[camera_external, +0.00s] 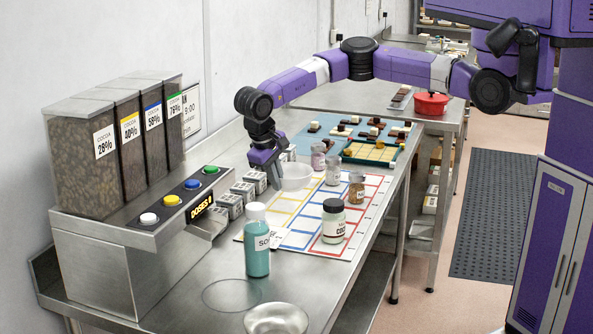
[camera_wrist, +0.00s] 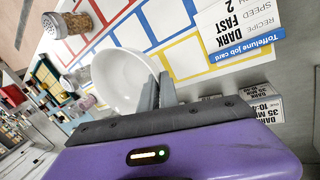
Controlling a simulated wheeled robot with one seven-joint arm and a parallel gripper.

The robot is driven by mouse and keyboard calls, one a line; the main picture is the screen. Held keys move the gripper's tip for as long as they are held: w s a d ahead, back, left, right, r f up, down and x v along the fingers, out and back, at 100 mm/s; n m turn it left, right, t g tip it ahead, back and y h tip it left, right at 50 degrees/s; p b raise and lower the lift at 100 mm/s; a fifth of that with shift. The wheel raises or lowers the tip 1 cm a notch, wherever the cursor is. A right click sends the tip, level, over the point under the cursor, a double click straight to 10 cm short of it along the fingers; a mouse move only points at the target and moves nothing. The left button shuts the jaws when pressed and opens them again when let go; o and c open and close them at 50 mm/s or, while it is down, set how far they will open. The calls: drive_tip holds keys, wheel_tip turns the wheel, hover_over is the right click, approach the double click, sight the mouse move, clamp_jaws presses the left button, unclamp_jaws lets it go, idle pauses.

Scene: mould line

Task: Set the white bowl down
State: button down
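The white bowl (camera_external: 297,177) is near the left edge of the grid mat, beside a row of small labelled blocks. In the wrist view the bowl (camera_wrist: 118,78) shows its open inside, with its near rim at my fingers. My gripper (camera_external: 276,178) reaches down at the bowl's left side. In the wrist view my gripper (camera_wrist: 157,92) has its two fingers close together, pinching the bowl's rim. I cannot tell whether the bowl's base touches the mat or hangs just above it.
The grid mat (camera_external: 301,240) holds a cocoa jar (camera_external: 333,221) and small jars. Cocoa dispensers (camera_external: 93,152) stand left. A job card (camera_wrist: 238,30) lies beside the bowl.

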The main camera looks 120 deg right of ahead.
drive_tip(key=shift+f+p, duration=0.3)
drive_tip(key=shift+f, duration=2.8)
drive_tip(key=shift+f, duration=0.1)
drive_tip(key=c, duration=1.6)
unclamp_jaws()
drive_tip(key=b+v, duration=0.2)
drive_tip(key=v, duration=1)
